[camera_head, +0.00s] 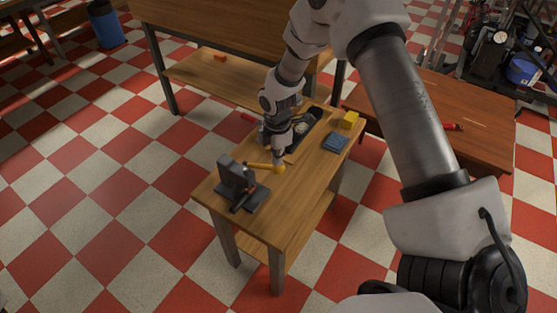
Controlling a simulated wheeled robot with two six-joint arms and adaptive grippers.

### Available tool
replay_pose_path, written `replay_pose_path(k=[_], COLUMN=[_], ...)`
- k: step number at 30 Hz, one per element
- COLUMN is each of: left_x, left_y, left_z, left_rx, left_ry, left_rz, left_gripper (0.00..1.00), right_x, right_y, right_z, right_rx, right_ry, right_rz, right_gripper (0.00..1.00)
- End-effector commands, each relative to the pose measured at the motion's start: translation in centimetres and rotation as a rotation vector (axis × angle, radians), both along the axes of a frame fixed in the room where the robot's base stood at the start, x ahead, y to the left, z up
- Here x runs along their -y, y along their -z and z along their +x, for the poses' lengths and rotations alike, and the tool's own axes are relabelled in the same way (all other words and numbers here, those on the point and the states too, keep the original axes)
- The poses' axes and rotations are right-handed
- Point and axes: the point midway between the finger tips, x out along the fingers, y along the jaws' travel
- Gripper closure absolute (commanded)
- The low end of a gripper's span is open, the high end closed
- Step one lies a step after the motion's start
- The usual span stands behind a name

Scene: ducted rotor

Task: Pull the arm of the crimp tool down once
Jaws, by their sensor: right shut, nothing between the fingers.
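The crimp tool (234,176) stands at the near left end of the small wooden table. It has a dark grey upright body on a flat base plate. My right gripper (281,158) points down just above the knob, shut and empty. Whether its fingertips touch the arm or knob is too small to tell. My left gripper is not in view.
A larger bench (200,30) stands behind, and a reddish table (480,110) is at right.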

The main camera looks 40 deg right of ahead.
Motion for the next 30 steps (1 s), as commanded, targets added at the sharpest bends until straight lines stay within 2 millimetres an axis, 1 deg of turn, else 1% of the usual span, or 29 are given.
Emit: replay_pose_path(k=[1, 4, 14, 24, 30], left_x=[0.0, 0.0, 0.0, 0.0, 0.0], left_y=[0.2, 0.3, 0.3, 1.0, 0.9], left_z=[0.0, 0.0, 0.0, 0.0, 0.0], left_rx=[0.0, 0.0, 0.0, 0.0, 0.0], left_ry=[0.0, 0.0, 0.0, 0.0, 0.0], left_rz=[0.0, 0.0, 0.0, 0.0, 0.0], left_gripper=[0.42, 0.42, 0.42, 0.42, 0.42], right_x=[0.1, 0.2, 0.2, 0.4, 0.4], right_y=[0.5, 1.0, 1.1, 2.8, 2.8], right_z=[-0.2, -0.5, -0.6, -1.1, -1.1], right_rx=[-0.002, -0.001, 0.0, -0.001, 0.0], right_ry=[0.001, 0.002, 0.0, 0.001, 0.0], right_rz=[0.0, 0.001, 0.001, 0.001, 0.001], right_gripper=[1.0, 1.0, 1.0, 1.0, 1.0])
